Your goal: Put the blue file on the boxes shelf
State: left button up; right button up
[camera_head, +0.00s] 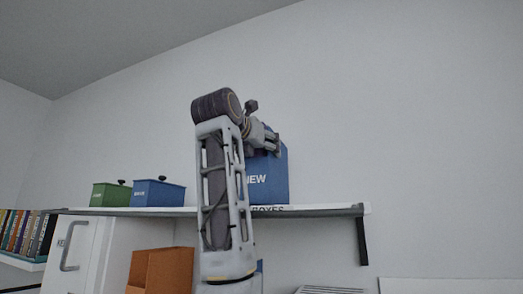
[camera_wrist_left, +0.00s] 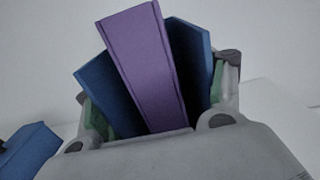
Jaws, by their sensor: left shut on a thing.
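The blue file (camera_head: 270,180) stands upright at the boxes shelf (camera_head: 330,209), right of my left arm; part of its white label shows, ending in "IEW". Its lower edge meets the shelf's front edge in the picture; I cannot tell whether it rests there. My left gripper (camera_head: 270,142) is shut on the file's upper part. In the left wrist view the file (camera_wrist_left: 192,60) shows blue sides around a purple strip, between the fingers of my left gripper (camera_wrist_left: 155,110). My left forearm hides part of the file and shelf. My right gripper is not in view.
A green box (camera_head: 110,196) and a blue box (camera_head: 158,194) with dark knobs stand on the shelf to the left. Below are a white cabinet (camera_head: 95,255), a brown holder (camera_head: 160,270) and a row of books (camera_head: 25,232). The shelf's right end is clear.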

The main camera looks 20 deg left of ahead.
pick_arm(q)
jog(key=shift+s+f, duration=0.1)
jog(key=shift+f, duration=0.1)
dwell(0.3)
jog(key=o, duration=1.6)
jog(key=shift+r, duration=0.1)
jog(key=shift+s+a+b, duration=0.2)
jog(key=shift+s+b, duration=1.9)
jog(key=shift+s, duration=3.9)
